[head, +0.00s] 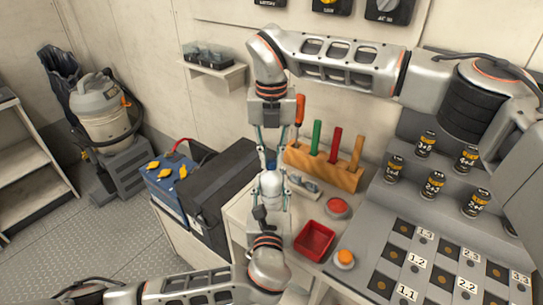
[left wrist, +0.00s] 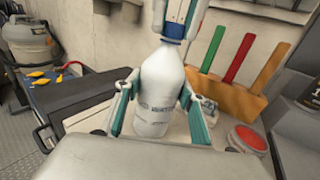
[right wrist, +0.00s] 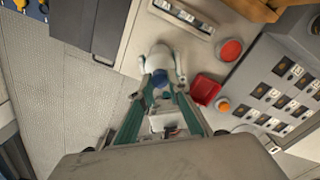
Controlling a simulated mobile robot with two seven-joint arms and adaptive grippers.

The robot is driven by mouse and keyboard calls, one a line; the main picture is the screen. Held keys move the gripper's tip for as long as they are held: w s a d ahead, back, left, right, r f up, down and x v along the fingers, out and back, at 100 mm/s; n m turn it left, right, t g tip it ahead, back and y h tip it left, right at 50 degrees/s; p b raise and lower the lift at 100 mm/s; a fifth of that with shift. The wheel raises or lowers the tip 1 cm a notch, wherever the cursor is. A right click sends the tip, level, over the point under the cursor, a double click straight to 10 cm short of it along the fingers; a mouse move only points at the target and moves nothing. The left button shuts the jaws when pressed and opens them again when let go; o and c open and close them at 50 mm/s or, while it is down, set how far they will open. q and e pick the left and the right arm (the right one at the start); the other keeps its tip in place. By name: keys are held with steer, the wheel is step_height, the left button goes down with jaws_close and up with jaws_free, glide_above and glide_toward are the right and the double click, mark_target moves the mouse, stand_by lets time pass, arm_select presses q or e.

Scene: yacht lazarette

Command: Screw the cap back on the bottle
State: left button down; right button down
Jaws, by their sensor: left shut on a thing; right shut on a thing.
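The white bottle (head: 271,186) is upright in the middle of the head view. It fills the centre of the left wrist view (left wrist: 158,92). My left gripper (head: 270,197) is shut on its body, one finger on each side. The blue cap (left wrist: 173,41) is at the top of the bottle's neck, in line with it. My right gripper (head: 270,158) comes down from above and is shut on the cap. The cap also shows between its fingertips in the right wrist view (right wrist: 160,79). I cannot tell whether the threads are engaged.
A wooden block (head: 325,168) with several coloured-handled tools stands behind to the right. A red tray (head: 314,241), a red button (head: 337,207) and an orange button (head: 345,258) lie to the right. A black box (head: 220,183) and a blue battery (head: 165,190) are on the left.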

steer(key=shift+m, duration=0.8)
steer(key=c, duration=1.8)
jaws_free()
steer(key=shift+c, duration=0.2)
step_height(320, 180, up, 12)
arm_select(q)
steer(key=c, duration=1.2)
jaws_free()
steer(key=s, duration=1.2)
steer(key=shift+a, duration=0.25)
